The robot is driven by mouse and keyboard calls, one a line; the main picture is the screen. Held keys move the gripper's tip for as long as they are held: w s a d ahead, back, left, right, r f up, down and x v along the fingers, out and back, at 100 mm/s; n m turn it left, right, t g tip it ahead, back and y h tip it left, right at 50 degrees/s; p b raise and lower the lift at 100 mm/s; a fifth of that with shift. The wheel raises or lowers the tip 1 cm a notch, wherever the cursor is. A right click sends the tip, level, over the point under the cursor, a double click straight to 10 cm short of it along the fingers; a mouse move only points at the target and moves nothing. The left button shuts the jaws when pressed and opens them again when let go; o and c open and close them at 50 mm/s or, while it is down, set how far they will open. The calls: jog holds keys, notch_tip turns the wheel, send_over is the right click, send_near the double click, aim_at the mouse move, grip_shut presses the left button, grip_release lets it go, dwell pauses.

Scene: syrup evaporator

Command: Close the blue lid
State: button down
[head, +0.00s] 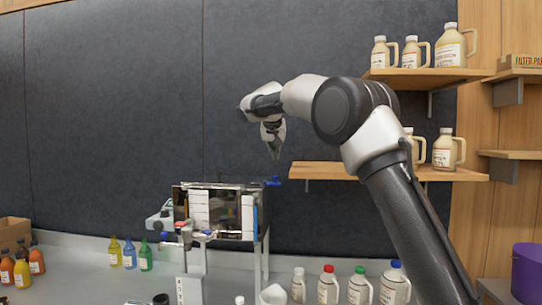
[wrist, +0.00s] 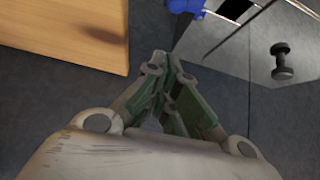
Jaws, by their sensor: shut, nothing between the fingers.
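A small blue part (head: 272,181), which may be the blue lid, sits at the upper right corner of the steel evaporator (head: 180,205). It also shows at the top edge of the wrist view (wrist: 186,5), beside a dark opening in the steel top (wrist: 262,45). I cannot tell from its shape whether it stands open. My gripper (head: 275,154) is shut and empty, pointing down above the evaporator's right end and apart from the blue part. In the wrist view its green-grey fingers (wrist: 163,62) are together, below the blue part in the picture.
A wooden shelf (head: 375,171) is close to the right of my gripper, with a higher shelf (head: 425,76) bearing jugs. A dark knob (wrist: 281,60) stands on the steel top. Capped jugs (head: 362,286) and coloured bottles (head: 129,254) stand on the counter.

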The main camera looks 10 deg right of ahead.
jog(key=x, duration=0.8)
jog(key=shift+s+a+f, duration=0.1)
jog(key=shift+s+a, duration=0.1)
jog(key=shift+s, duration=0.45)
jog(key=shift+s+a+f, duration=0.1)
jog(key=shift+s+a, duration=0.1)
jog(key=shift+s, duration=0.5)
jog(key=shift+s+a+f, duration=0.15)
jog(key=shift+s, duration=0.5)
